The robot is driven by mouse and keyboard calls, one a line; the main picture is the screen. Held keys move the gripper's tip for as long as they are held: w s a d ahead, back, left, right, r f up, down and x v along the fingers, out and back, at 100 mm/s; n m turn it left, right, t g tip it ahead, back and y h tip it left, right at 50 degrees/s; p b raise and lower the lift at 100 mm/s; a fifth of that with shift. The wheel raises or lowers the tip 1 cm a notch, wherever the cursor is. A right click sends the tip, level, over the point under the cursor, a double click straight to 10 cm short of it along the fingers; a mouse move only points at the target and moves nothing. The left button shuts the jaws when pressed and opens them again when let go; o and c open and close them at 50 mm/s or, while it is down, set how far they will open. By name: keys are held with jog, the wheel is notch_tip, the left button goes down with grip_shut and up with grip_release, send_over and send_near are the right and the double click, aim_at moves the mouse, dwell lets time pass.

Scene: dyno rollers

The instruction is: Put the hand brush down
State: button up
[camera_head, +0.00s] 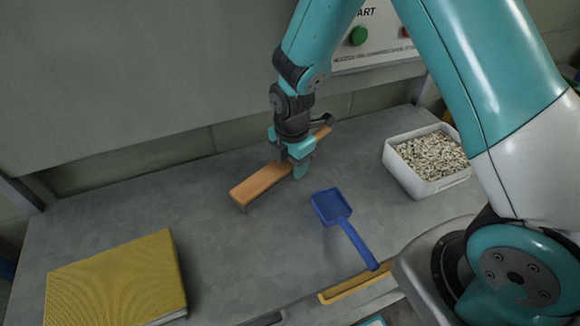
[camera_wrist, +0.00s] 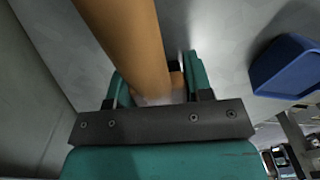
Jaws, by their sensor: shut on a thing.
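The hand brush (camera_head: 258,187) has a long orange-brown wooden body and lies slantwise at the middle of the grey bench, under my gripper. My gripper (camera_head: 296,170) points down and is shut on the brush near its middle. In the wrist view the brush (camera_wrist: 128,40) runs up from between the teal jaws (camera_wrist: 160,85). The brush looks at or very near the bench top; I cannot tell whether it touches. Its far end shows beyond the gripper, and the part between the jaws is hidden.
A blue scoop (camera_head: 330,207) lies right of the brush. A white bin of pale pellets (camera_head: 390,160) stands at the right. A yellow box-like thing (camera_head: 115,280) lies at the front left. A wall panel with a green button (camera_head: 358,36) is behind. The bench left of the brush (camera_head: 130,205) is clear.

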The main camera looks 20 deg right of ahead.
jog(key=shift+r, duration=0.15)
jog(key=shift+f, duration=0.2)
jog(key=o, duration=0.8)
jog(key=shift+o, duration=0.2)
jog(key=shift+f+b, duration=0.1)
jog(key=shift+b, duration=0.2)
notch_tip(320, 180, up, 7)
jog(key=shift+w+d+r+b, duration=0.1)
jog(key=shift+r+b, duration=0.05)
jog(key=shift+b, duration=0.25)
jog(key=s+a+r+m+y, duration=0.2)
jog(key=s+r+m, duration=0.5)
jog(key=s, duration=0.3)
jog(key=s+a+r+m+y, duration=0.2)
jog(key=s+r+m, duration=0.6)
jog(key=s, duration=0.3)
jog(key=shift+s+a+r+m, duration=0.2)
jog(key=shift+a+r+m, duration=0.15)
jog(key=shift+r, duration=0.1)
